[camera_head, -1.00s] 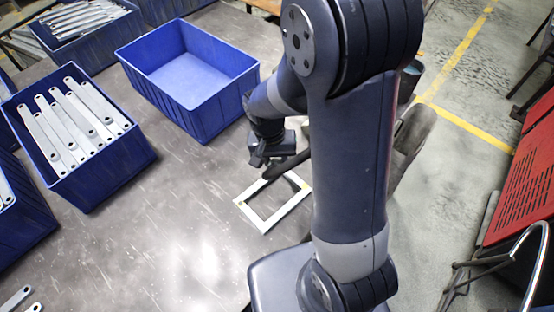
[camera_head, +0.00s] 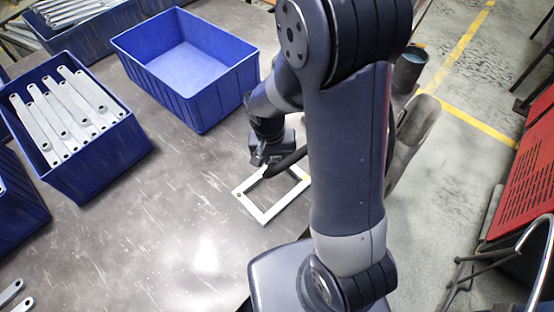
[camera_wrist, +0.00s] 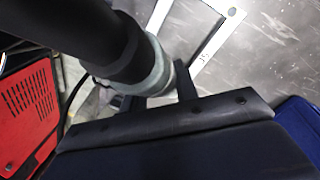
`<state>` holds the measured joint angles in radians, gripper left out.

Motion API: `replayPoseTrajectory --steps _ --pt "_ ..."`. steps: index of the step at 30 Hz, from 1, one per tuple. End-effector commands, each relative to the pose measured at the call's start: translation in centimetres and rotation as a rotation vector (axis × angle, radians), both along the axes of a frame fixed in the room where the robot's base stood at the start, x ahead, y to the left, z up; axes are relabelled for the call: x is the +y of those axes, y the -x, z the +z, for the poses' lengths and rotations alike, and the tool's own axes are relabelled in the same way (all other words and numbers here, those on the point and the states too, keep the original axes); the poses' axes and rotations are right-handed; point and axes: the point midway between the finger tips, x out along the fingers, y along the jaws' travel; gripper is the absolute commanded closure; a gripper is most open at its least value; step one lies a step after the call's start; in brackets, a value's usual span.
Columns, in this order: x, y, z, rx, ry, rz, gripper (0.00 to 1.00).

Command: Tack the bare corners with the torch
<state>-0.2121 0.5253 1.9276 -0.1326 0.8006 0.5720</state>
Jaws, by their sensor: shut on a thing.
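A pale metal rectangular frame (camera_head: 288,203) lies flat on the grey table. A small yellow spot shows at its left corner in the head view. Two of its bars meet at a corner in the wrist view (camera_wrist: 205,58), with a small dark mark on one bar. My gripper (camera_head: 259,160) is above the frame's far corner, shut on the dark torch (camera_head: 289,161). The torch's thick black body (camera_wrist: 75,30) and grey collar fill the upper left of the wrist view. Its tip is hidden there. The frame's far corner is partly hidden by torch and gripper.
An empty blue crate (camera_head: 215,95) stands behind the gripper. A blue crate (camera_head: 100,168) of metal strips stands at left, with more crates beyond. Loose strips (camera_head: 12,292) lie near left. A dark cylindrical holder (camera_head: 409,70) is beyond my arm. Table in front is clear.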

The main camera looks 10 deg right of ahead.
Motion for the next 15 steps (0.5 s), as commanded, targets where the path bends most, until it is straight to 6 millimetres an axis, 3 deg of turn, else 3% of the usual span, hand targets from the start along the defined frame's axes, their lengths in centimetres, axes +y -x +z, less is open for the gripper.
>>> replayPoseTrajectory --steps 15 --pt "0.01 -0.04 -0.49 -0.001 0.000 0.000 0.94"
